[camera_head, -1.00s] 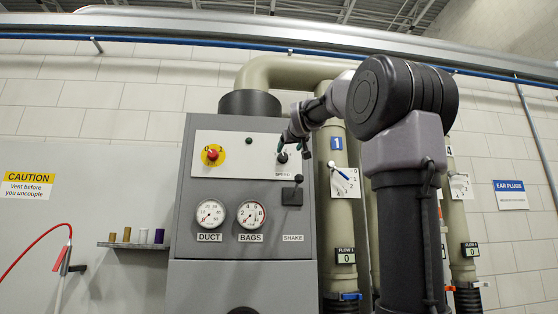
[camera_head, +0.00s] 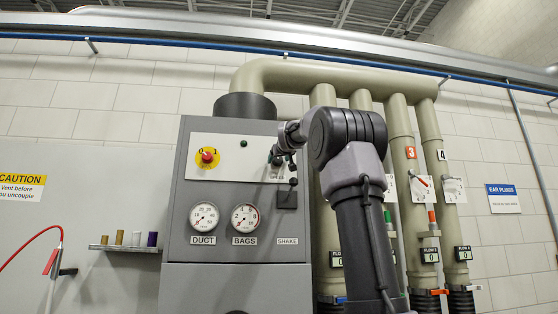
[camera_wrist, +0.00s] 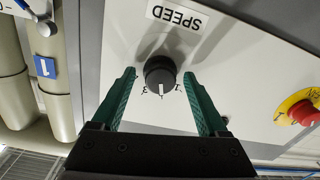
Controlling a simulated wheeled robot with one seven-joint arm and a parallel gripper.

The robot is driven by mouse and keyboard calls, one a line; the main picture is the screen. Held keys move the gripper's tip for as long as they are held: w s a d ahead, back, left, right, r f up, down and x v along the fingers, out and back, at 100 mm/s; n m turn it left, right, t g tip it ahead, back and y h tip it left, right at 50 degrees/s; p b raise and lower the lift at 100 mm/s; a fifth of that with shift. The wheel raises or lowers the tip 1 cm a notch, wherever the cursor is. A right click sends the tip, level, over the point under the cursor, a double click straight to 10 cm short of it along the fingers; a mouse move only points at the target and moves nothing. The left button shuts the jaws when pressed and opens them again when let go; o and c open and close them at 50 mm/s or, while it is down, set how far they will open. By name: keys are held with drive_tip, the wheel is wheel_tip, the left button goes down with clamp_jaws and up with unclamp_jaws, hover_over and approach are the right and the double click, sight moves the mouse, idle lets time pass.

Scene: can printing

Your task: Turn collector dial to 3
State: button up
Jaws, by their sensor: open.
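The collector dial is a black knob (camera_wrist: 160,74) with a white pointer line, set on a pale panel under an upside-down SPEED label (camera_wrist: 178,15) in the wrist view. Numbers are printed around it, partly readable. My gripper (camera_wrist: 160,88) has its two green fingers spread, one on each side of the knob, with visible gaps. In the head view my gripper (camera_head: 281,157) is at the panel's right part and hides most of the dial. The grey collector cabinet (camera_head: 240,275) carries the panel.
A red knob on a yellow disc (camera_wrist: 301,112) sits to the right in the wrist view, with its 0 and 1 marks in the head view. DUCT (camera_head: 204,218) and BAGS (camera_head: 245,218) gauges and a SHAKE lever (camera_head: 287,198) lie below. Beige pipes (camera_head: 399,130) stand to the right.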

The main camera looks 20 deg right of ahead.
clamp_jaws()
drive_tip(key=shift+m, duration=0.4)
drive_tip(key=m, duration=0.3)
drive_tip(key=shift+m, duration=2)
